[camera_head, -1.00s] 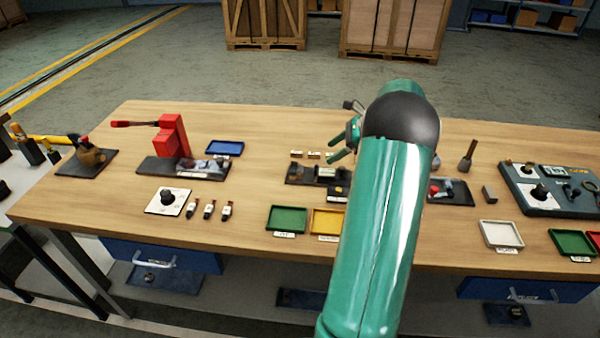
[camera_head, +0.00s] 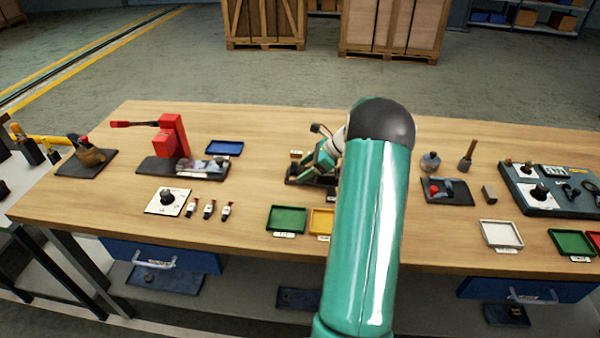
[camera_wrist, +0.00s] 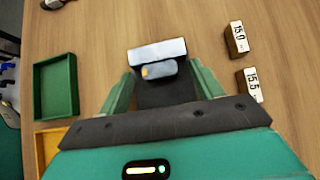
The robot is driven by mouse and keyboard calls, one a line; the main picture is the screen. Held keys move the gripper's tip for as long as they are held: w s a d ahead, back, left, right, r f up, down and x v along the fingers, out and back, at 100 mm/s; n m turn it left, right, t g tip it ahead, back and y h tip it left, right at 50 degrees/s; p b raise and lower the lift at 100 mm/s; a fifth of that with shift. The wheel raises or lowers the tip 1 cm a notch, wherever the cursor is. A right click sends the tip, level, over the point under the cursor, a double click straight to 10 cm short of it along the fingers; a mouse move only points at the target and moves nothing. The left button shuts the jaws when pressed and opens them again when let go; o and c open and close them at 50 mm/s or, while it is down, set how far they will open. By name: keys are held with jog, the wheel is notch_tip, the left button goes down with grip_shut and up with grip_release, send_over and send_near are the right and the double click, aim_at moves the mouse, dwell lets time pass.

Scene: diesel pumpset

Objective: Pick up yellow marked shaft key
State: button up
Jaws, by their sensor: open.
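The shaft key (camera_wrist: 160,70) is a small grey, round-ended bar with a yellow mark on its left end in the wrist view. It lies at a dark fixture (camera_wrist: 165,94), in front of a bright silver block (camera_wrist: 158,49). My gripper (camera_wrist: 161,72) is open, with one green finger on each side of the key and a visible gap to both. In the head view my gripper (camera_head: 316,172) is low over the dark fixture (camera_head: 292,180) at mid-bench. The key is hidden there by my gripper and arm.
Two labelled blocks, 15.0 (camera_wrist: 236,38) and 15.5 (camera_wrist: 248,85), stand right of the fixture in the wrist view. A green tray (camera_head: 287,219) and a yellow tray (camera_head: 321,222) lie in front of it. A red press (camera_head: 172,138) stands to the left.

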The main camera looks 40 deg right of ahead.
jog(key=c, duration=1.2)
jog(key=shift+r, duration=0.1)
